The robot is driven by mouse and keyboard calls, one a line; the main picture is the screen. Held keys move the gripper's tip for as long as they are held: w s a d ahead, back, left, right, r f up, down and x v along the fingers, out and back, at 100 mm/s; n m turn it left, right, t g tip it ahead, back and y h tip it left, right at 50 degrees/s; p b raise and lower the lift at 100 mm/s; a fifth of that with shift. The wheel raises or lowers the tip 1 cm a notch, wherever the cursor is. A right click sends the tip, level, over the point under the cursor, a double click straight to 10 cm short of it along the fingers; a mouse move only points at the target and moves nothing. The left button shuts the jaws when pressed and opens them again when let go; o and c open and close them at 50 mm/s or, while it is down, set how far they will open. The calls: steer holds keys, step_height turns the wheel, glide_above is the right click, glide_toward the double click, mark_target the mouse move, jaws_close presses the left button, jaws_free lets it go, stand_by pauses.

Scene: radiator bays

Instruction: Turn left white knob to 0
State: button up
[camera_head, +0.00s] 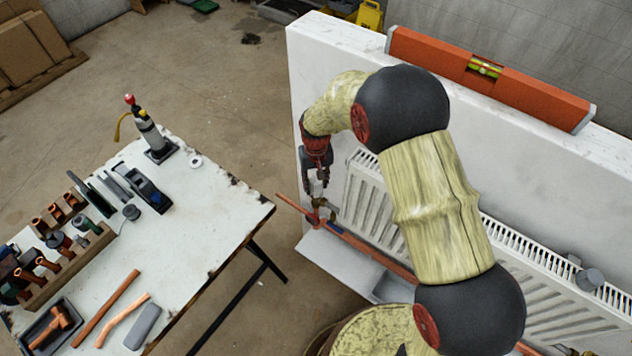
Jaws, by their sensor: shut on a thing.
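My gripper (317,184) reaches down in front of the white wall, at the left end of the radiator (370,196). It is shut on the left white knob, which sits on top of the valve there. The fingers hide most of the knob, and only a small pale patch shows between them. The brass and copper valve body (321,207) shows just below the fingertips. The number the knob is set to cannot be read from this view.
A copper pipe (375,254) runs along below the radiator. An orange spirit level (440,56) lies on top of the wall. A grey cylinder (590,279) is at the radiator's right. A workbench (205,235) with tools and pipe pieces stands left, with open floor behind it.

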steer(key=shift+m, duration=0.4)
steer(key=o, duration=1.2)
steer(key=shift+c, duration=0.2)
step_height(320, 180, up, 12)
steer(key=shift+f, duration=0.1)
stand_by(0.4)
